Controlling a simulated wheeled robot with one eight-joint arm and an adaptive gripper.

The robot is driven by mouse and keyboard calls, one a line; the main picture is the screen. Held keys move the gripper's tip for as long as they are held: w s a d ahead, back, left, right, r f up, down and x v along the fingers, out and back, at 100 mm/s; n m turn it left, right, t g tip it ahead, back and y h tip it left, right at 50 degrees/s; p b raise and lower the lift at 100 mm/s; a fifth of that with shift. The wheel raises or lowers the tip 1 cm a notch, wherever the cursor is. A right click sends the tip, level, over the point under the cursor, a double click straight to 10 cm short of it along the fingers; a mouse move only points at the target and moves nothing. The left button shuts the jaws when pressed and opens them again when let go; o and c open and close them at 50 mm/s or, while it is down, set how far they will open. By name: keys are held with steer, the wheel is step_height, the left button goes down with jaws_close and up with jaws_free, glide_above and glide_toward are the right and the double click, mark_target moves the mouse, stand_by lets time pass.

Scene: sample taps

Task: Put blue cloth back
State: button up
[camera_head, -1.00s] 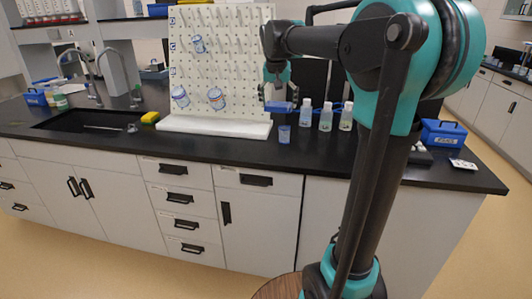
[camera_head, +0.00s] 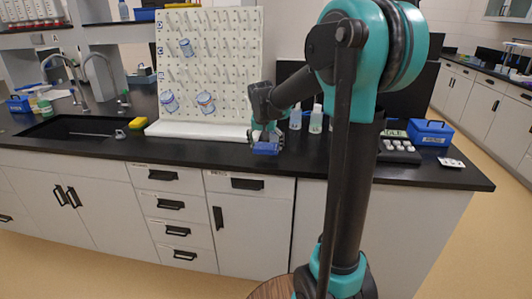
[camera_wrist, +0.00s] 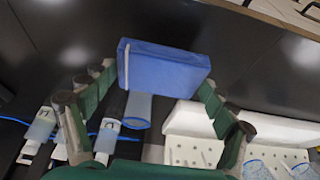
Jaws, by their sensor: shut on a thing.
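The blue cloth (camera_head: 265,149) is a folded, flat block with a pale stripe near one end; it also shows in the wrist view (camera_wrist: 165,68). My gripper (camera_head: 266,138) is shut on it, with a green finger at each side of the cloth in the wrist view (camera_wrist: 158,82). The cloth is low at the front part of the black countertop (camera_head: 340,170), right of the white pegboard. I cannot tell whether it touches the counter.
A pegboard (camera_head: 225,55) with hanging beakers stands left of my gripper on a white base (camera_head: 195,131). White bottles (camera_head: 316,118) stand behind. A translucent blue cup (camera_wrist: 137,108) is close by in the wrist view. A blue box (camera_head: 430,132) and dark tray (camera_head: 398,150) are at right.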

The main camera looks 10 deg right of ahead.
mark_target(266, 148)
steer(key=shift+f, duration=1.7)
steer(key=o, duration=1.1)
steer(key=shift+f, duration=0.1)
steer(key=shift+c, duration=0.2)
steer(key=v, duration=1.2)
steer(key=s+d+f+n, duration=0.1)
steer(key=s+d+f, duration=0.2)
steer(key=s+f, duration=0.7)
steer(key=s+d+f+n+y, duration=0.1)
steer(key=s+d+f+n, duration=0.1)
steer(key=s+f, duration=0.9)
steer(key=s, duration=0.4)
steer(key=shift+s+d+f+n, duration=0.3)
steer(key=shift+d, duration=0.05)
